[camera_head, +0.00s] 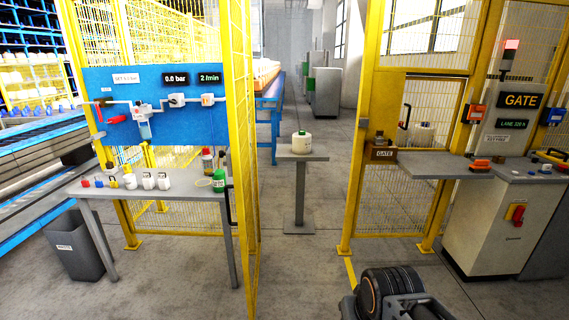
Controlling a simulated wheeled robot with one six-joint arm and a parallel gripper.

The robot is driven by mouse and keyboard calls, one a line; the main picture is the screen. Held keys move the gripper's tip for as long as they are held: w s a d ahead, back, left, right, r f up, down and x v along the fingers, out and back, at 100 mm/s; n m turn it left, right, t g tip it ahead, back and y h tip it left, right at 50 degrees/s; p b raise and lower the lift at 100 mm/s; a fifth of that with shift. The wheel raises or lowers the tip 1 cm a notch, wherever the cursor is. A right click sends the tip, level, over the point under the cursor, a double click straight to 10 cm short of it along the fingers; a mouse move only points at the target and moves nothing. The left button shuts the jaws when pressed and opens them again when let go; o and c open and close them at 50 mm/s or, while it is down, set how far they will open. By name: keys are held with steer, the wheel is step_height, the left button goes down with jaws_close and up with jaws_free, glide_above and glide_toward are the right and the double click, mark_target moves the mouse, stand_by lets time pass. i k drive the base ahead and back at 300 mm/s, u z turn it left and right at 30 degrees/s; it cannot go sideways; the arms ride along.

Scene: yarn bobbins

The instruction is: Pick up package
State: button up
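No item is clearly marked as a package. Another pale bobbin-like item (420,136) shows behind the right mesh. A black rounded part of my own arm (390,290) shows at the bottom edge. My gripper's fingers do not show.
A grey workbench (150,190) with several bottles and fittings stands left, with a dark bin (74,246) beside it. A gate console (500,215) and shelf stand right. Yellow mesh fences (240,150) flank the gap. The grey floor before the pedestal is clear.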

mark_target(301, 140)
steer(key=z, duration=0.15)
steer(key=i, duration=2.25)
steer(key=u, duration=0.2)
steer(key=i, duration=2.55)
steer(key=u, duration=0.2)
